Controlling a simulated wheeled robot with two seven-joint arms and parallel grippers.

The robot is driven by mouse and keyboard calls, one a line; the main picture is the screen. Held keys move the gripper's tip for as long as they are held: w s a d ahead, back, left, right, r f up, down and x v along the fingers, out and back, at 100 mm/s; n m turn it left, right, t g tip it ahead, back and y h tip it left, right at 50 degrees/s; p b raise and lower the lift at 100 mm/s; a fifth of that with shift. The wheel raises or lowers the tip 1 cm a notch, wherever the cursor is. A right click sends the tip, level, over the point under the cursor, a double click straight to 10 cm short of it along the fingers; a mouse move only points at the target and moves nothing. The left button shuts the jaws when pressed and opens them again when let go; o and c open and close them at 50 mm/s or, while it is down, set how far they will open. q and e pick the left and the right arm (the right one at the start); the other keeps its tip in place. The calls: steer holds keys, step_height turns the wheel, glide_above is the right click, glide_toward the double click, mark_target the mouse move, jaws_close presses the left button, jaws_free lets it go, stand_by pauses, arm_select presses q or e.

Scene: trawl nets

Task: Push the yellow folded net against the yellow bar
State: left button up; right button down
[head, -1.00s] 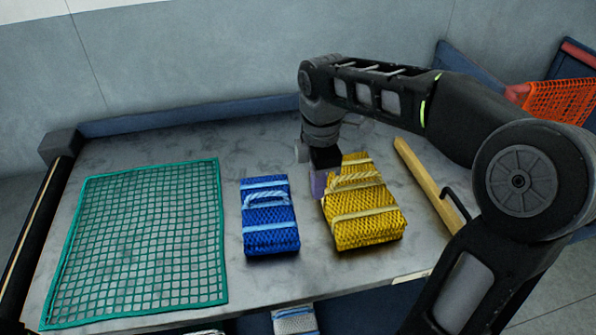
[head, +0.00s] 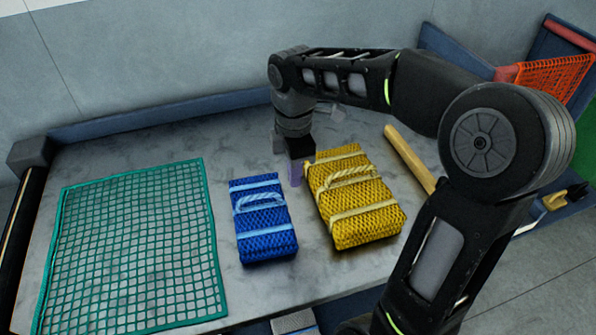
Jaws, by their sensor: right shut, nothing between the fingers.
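The yellow folded net (head: 355,200) lies on the grey table as a thick bundle with pale bands and a rope handle. The yellow bar (head: 409,160) lies to its right, a strip of bare table between them; my right arm hides the bar's near end. My right gripper (head: 295,175) is shut and empty, pointing down at the net's left side near its far corner. I cannot tell whether it touches the net. My left gripper is not in view.
A blue folded net (head: 263,218) lies just left of the yellow one. A green net (head: 140,245) is spread flat on the table's left part. An orange net (head: 553,85) hangs at the far right. A raised blue edge (head: 160,117) runs along the back.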

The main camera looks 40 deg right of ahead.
mark_target(363, 180)
step_height(363, 180, down, 8)
steer(key=shift+s+d, duration=0.1)
steer(key=d, duration=0.1)
steer(key=d+p, duration=0.1)
steer(key=shift+s+d+r, duration=0.2)
steer(key=shift+s+d, duration=0.1)
steer(key=shift+s, duration=0.05)
steer(key=shift+s+d+f, duration=0.1)
steer(key=shift+s+d, duration=0.1)
steer(key=shift+d, duration=0.3)
steer(key=s+d, duration=0.1)
steer(key=d, duration=0.3)
steer(key=s+d+p, duration=0.1)
steer(key=d, duration=0.3)
steer(key=s+d, duration=0.2)
steer(key=d, duration=0.2)
steer(key=shift+d, duration=0.25)
steer(key=shift+w+a, duration=0.1)
